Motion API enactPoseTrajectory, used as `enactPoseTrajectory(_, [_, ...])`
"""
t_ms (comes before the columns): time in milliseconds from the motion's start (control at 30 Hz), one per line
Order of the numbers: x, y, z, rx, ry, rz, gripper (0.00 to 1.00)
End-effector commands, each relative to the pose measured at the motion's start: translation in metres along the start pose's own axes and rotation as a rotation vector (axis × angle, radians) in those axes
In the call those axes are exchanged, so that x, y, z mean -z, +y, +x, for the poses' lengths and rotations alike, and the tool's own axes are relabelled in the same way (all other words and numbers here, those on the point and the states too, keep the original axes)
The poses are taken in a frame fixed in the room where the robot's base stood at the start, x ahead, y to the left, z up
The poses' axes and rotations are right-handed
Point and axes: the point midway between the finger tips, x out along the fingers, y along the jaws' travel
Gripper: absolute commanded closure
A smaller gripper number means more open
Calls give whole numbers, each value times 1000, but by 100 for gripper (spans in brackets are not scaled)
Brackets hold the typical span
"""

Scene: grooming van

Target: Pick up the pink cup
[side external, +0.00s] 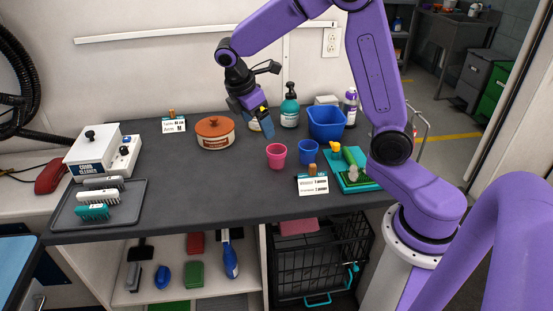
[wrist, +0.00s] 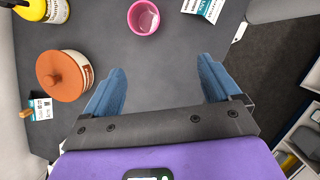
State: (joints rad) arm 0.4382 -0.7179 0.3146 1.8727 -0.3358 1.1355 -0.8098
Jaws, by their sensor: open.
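A small pink cup (side external: 276,156) stands upright on the dark grey table, near the middle of the side view. In the wrist view the pink cup (wrist: 143,18) is at the top centre, beyond the fingertips and roughly in line with the gap between them. My gripper (side external: 262,122) hangs above the table, behind and slightly left of the cup in the side view. Its two blue fingers are spread with nothing between them in the wrist view (wrist: 162,80). The gripper does not touch the cup.
A terracotta-lidded pot (side external: 215,132) stands left of the cup. A blue cup (side external: 308,152), a blue bucket (side external: 326,122) and a green tray (side external: 352,182) are to the right. A label card (side external: 313,184) stands in front. A grey tray (side external: 136,196) holds brushes at left. The table's front middle is clear.

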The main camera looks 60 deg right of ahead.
Motion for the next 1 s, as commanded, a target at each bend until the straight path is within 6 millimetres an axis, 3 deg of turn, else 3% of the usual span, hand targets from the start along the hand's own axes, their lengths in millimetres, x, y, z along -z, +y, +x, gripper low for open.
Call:
enactPoseTrajectory(100, [-12,21,10,21,-32,-10,10])
enactPoseTrajectory(267, [-21,33,16,34,-53,-22,10])
enactPoseTrajectory(433, [-23,33,33,40,-56,-25,10])
enactPoseTrajectory(800, [-27,30,103,41,-56,-23,10])
enactPoseTrajectory(1000, [-28,29,130,38,-55,-23,10])
